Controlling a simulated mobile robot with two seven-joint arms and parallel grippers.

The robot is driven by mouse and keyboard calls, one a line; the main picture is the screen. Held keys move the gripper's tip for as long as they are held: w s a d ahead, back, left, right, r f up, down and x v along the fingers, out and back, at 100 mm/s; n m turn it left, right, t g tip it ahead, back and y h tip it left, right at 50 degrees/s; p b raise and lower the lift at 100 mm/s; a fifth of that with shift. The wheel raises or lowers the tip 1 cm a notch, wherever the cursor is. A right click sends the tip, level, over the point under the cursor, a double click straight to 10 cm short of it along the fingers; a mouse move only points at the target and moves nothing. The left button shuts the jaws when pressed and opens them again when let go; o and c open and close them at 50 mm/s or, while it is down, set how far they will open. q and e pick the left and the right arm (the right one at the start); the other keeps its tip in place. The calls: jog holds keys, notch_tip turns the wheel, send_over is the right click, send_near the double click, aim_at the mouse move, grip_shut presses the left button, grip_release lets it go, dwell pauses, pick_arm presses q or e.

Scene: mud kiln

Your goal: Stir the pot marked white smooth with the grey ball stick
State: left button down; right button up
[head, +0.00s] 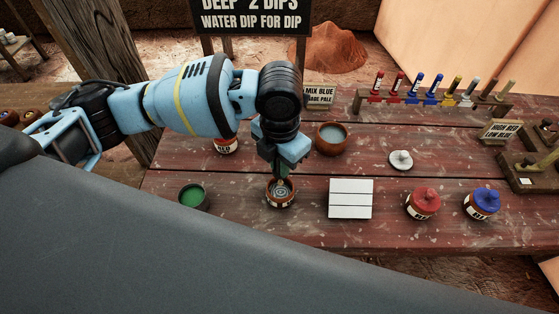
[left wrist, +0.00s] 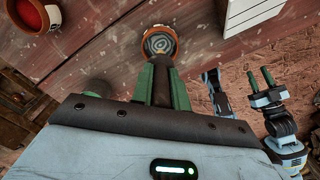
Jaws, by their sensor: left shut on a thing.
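My left gripper (head: 282,172) is shut on a thin stick, directly above a small orange-rimmed pot (head: 281,197). The stick points down into the pot; its ball end is hidden. In the left wrist view the pot (left wrist: 158,43) shows grey contents with a ringed swirl, just beyond the green fingers (left wrist: 161,85). The pot has a pale label on its side, too small to read. My right gripper (left wrist: 261,77) shows in the left wrist view, fingers apart and empty, away from the pot.
A green-filled pot (head: 193,197) stands left and a bowl of grey-blue liquid (head: 331,139) behind. A white slatted tile (head: 350,198) lies right of the pot. A rack (head: 430,101) holds several coloured sticks at the back.

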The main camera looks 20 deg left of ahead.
jog(key=shift+w+r, duration=0.15)
jog(key=shift+r, duration=0.05)
jog(key=shift+a, duration=0.15)
dwell(0.4)
pick_arm(q)
jog(key=shift+f, duration=0.2)
